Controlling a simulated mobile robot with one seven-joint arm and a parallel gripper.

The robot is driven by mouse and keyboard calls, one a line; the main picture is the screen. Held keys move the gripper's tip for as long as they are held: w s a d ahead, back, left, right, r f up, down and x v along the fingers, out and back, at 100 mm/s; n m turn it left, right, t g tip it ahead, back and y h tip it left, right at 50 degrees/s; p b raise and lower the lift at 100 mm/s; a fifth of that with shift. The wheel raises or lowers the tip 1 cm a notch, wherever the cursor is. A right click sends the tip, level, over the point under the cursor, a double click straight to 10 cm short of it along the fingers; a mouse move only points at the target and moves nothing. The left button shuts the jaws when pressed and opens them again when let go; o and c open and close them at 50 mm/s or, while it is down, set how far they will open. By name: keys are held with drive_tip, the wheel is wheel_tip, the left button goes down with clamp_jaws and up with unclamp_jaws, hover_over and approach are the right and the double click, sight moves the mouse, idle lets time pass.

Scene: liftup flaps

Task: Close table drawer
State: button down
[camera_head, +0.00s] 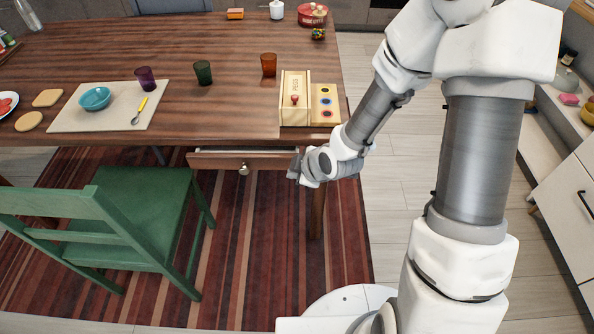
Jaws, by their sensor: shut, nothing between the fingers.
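The wooden table drawer (220,161) sits under the near edge of the table (205,118) and stands out a little toward me, partly open. A round metal knob (244,169) is on its front. My gripper (293,173) is at the right end of the drawer front, very near it. I cannot tell whether it touches the drawer. The gripper is shut and holds nothing. The gripper and wrist hide part of the drawer's right end.
A green chair (140,215) stands in front of the table, left of the drawer. The tabletop holds a wooden box toy (295,97), several cups, and a placemat with a blue bowl (95,98). Striped rug (265,270) below is clear.

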sight(285, 155)
drive_tip(key=shift+w+a+f+b, duration=0.25)
drive_tip(key=shift+w+a+f, duration=0.1)
drive_tip(key=shift+w+f, duration=0.7)
drive_tip(key=shift+w+a+f+b, duration=0.35)
drive_tip(key=shift+w+f, duration=0.35)
drive_tip(key=shift+w, duration=0.65)
drive_tip(key=shift+w+a+f+b, duration=0.15)
drive_tip(key=shift+w+a+f, duration=0.25)
drive_tip(key=shift+w+f, duration=0.65)
drive_tip(key=shift+w+r, duration=0.15)
drive_tip(key=shift+w, duration=0.1)
drive_tip(key=shift+w+d+b, duration=0.1)
drive_tip(key=shift+w+b, duration=0.2)
drive_tip(key=shift+w, duration=1.35)
drive_tip(key=shift+s, duration=0.1)
